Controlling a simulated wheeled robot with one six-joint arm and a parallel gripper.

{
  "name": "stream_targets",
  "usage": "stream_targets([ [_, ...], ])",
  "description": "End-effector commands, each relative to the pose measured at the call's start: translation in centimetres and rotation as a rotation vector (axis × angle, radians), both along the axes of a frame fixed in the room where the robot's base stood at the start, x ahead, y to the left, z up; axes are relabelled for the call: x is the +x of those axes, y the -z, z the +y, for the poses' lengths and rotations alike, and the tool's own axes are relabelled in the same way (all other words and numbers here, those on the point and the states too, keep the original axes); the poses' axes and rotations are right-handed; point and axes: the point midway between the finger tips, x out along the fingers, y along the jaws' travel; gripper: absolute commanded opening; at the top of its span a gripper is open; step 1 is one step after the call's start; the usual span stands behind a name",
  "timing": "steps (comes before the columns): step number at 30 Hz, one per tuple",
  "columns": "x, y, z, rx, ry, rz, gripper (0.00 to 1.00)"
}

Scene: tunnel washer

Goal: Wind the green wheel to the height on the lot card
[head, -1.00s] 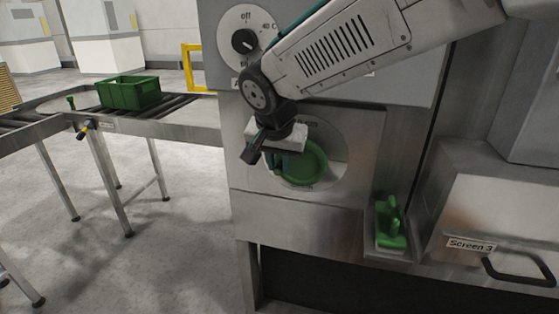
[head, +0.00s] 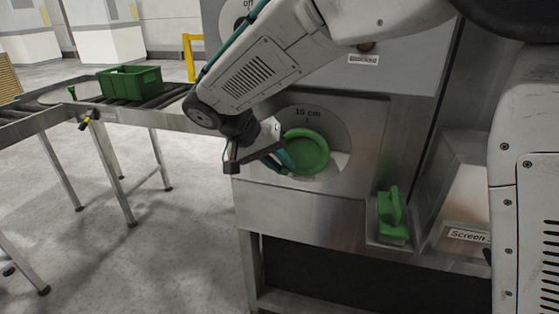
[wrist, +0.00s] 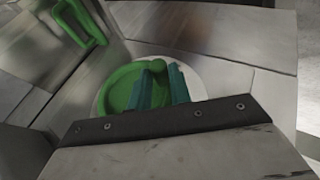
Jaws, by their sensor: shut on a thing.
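The green wheel (head: 307,152) is on a pale round plate in the washer's steel front panel. It also shows in the wrist view (wrist: 118,92). The label "10 cm" (head: 307,113) with a short mark stands above it. My gripper (head: 284,160) is at the wheel's left side in the head view. In the wrist view its teal fingers (wrist: 158,88) are shut on the wheel's green knob (wrist: 155,64). The fingers and wrist hide part of the wheel. I see no lot card.
A green handled block (head: 392,212) sits in a steel recess right of the wheel. The "Screen" label (head: 468,236) is on a steel housing at the lower right. A green crate (head: 130,82) stands on the roller conveyor (head: 165,100) at left. Open floor lies below the conveyor.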

Motion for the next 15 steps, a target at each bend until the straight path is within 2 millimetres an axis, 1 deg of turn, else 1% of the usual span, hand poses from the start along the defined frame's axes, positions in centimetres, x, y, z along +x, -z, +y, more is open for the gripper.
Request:
stream_targets([
  [14,-0.11,0.20,-0.04,-0.015,0.001,0.010,0.00],
  [15,-0.11,0.20,-0.04,-0.015,0.001,0.010,0.23],
])
